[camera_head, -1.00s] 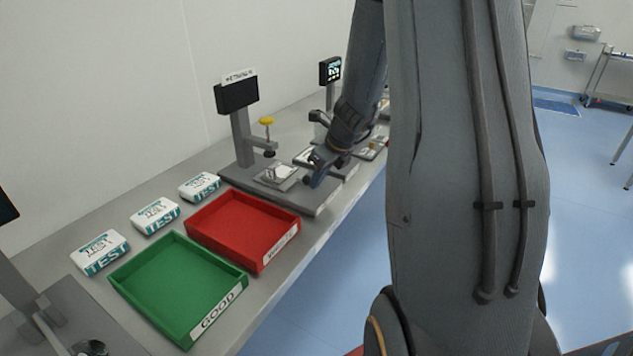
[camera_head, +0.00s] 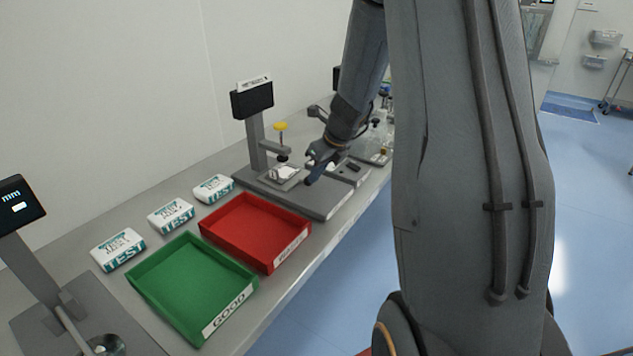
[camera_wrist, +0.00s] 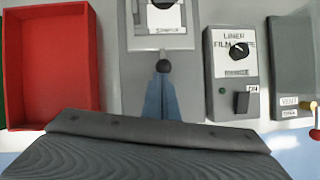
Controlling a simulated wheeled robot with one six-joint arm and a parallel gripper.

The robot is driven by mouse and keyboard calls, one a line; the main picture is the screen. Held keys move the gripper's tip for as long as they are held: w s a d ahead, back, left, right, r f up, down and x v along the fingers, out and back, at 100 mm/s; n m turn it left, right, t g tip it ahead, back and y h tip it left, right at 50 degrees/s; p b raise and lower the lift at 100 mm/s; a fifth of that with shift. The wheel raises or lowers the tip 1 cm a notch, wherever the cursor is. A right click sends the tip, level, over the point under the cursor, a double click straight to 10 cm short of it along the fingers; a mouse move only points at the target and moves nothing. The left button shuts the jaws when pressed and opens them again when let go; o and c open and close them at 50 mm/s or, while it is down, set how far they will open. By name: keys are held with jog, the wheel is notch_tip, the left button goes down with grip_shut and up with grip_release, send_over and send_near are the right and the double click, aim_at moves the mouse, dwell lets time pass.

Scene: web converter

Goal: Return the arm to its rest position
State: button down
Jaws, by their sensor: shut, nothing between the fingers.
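My arm hangs across the right half of the head view, and its lower link reaches toward the far part of the bench. My gripper (camera_head: 314,174) is shut and empty. It is over the near right part of the test stand (camera_head: 257,130), beside the small plate with a white sample (camera_head: 284,173). Whether it touches anything is not clear. In the wrist view the stand's plate (camera_wrist: 160,42) lies ahead, and a large dark part of my arm fills the bottom.
A red tray (camera_head: 297,216) and a green tray (camera_head: 247,292) labelled GOOD sit on the bench. Several white TEST boxes (camera_head: 171,216) line the wall side. A gauge with an mm display (camera_head: 22,201) stands at near left. A liner film box (camera_wrist: 232,70) is right of the stand.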

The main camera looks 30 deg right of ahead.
jog(key=v, duration=0.3)
jog(key=s+v, duration=0.1)
jog(key=v, duration=0.1)
jog(key=shift+s+d, duration=0.1)
jog(key=shift+d, duration=0.3)
jog(key=s+a+f+n+g+b, duration=0.1)
jog(key=s+a+n, duration=0.5)
jog(key=n, duration=0.4)
jog(key=s+a+f+n+g+h, duration=0.1)
jog(key=s+a+n, duration=0.5)
jog(key=n, duration=0.4)
jog(key=s+a+f+n+g+b, duration=0.1)
jog(key=s+a+f+n, duration=0.1)
jog(key=s+a+n, duration=0.4)
jog(key=shift+s+n+g+b, duration=0.15)
jog(key=shift+s+n+b, duration=0.05)
jog(key=shift+n, duration=0.9)
jog(key=shift+s+n+g+b, duration=0.15)
jog(key=shift+s+n, duration=0.05)
jog(key=shift+n, duration=0.9)
jog(key=shift+s+a+n+h, duration=0.1)
jog(key=shift+s+n+h, duration=0.2)
jog(key=shift+s+n, duration=0.5)
jog(key=shift+w, duration=0.2)
